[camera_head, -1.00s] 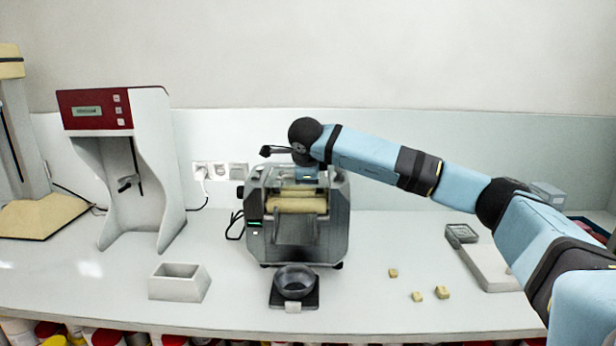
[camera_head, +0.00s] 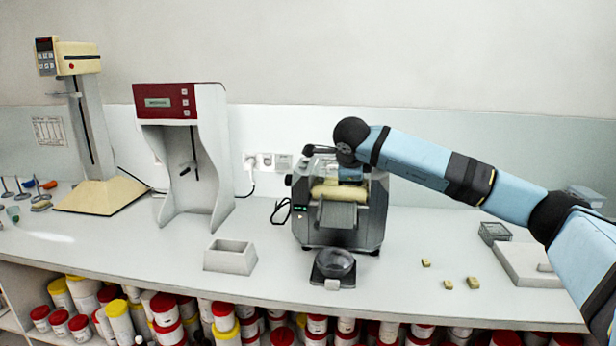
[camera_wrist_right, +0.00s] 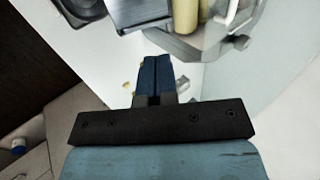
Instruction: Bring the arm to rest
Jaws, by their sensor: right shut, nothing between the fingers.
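My right arm comes in from the right in the head view and bends above the three-roll mill (camera_head: 375,215). Its blue hand shows just over the top of the mill, and the fingers are hard to make out there. In the right wrist view my right gripper (camera_wrist_right: 156,62) is shut, with its two blue fingers together and nothing between them. The mill's cream rollers (camera_wrist_right: 185,18) and grey housing lie beyond the fingertips. My left gripper is in neither view.
A dark bowl (camera_head: 335,264) stands on a scale before the mill. An open grey box (camera_head: 230,258) is left of it. Several small tan cubes (camera_head: 448,284) lie right. A red-topped machine (camera_head: 180,102) and a cream stand (camera_head: 100,195) stand left. Tubs (camera_head: 165,310) fill the shelf below.

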